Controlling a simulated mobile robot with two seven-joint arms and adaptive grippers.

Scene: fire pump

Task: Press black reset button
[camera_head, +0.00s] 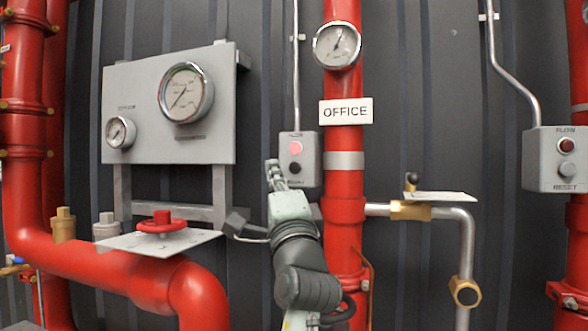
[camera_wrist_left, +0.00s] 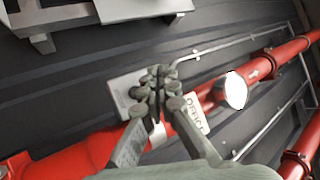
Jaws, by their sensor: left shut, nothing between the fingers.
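A small grey box (camera_head: 309,160) is mounted beside the red pipe. It has a pink button or light (camera_head: 295,148) above a black button (camera_head: 294,168). My left gripper (camera_head: 273,168) is shut and empty, its fingers pointing up at the box's left edge, just left of the black button. In the left wrist view the shut fingertips (camera_wrist_left: 156,80) overlap the grey box (camera_wrist_left: 122,92) and hide its buttons. I cannot tell whether they touch it. My right gripper is in neither view.
A red vertical pipe (camera_head: 344,188) with an OFFICE sign (camera_head: 346,111) and a gauge (camera_head: 337,45) stands right of the box. A grey gauge panel (camera_head: 150,82) and red valve wheel (camera_head: 162,222) are left. A second box labelled RESET (camera_head: 555,160) is far right.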

